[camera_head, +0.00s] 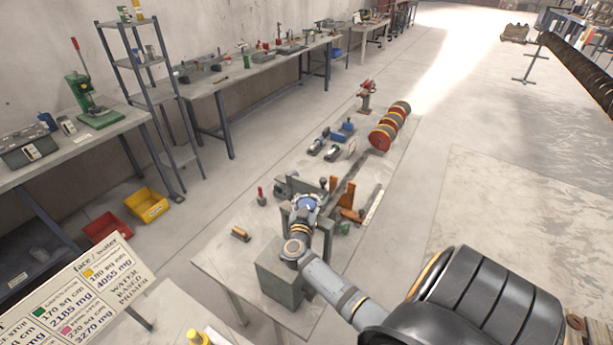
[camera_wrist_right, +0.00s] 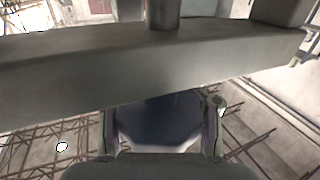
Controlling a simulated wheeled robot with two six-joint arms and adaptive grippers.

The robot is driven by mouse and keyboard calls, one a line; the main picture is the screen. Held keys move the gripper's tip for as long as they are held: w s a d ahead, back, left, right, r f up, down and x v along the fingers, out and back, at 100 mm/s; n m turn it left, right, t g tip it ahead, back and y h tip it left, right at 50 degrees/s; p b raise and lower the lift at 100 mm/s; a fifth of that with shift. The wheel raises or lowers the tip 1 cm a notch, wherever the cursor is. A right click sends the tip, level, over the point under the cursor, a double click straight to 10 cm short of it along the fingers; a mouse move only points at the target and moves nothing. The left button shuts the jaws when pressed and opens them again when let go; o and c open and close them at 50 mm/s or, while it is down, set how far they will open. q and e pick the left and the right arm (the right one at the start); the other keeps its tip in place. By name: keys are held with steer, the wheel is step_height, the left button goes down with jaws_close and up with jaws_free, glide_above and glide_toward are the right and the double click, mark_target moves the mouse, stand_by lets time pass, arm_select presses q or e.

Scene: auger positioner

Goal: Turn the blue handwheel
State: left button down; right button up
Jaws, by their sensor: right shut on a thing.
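The blue handwheel (camera_head: 308,205) shows as a small patch of blue at the end of my right arm, on the machine on the long workbench. My right gripper (camera_head: 304,199) is at the wheel and covers most of it. In the right wrist view, a dark bluish rounded shape, the handwheel (camera_wrist_right: 160,125), fills the space between the two fingers of the right gripper (camera_wrist_right: 162,140), which is shut on it. How far the wheel is turned cannot be told. My left gripper is not in view.
A grey box-shaped block (camera_head: 281,272) stands on the bench beside my right forearm. A broad grey bar (camera_wrist_right: 150,70) crosses close above the gripper. Yellow (camera_head: 147,204) and red bins sit on the floor at left.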

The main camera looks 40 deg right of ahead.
steer(key=shift+s+f+m+g+h+p, duration=0.3)
steer(key=shift+m+g, duration=0.1)
steer(key=shift+g, duration=0.1)
steer(key=o, duration=1.3)
steer(key=shift+r, duration=0.2)
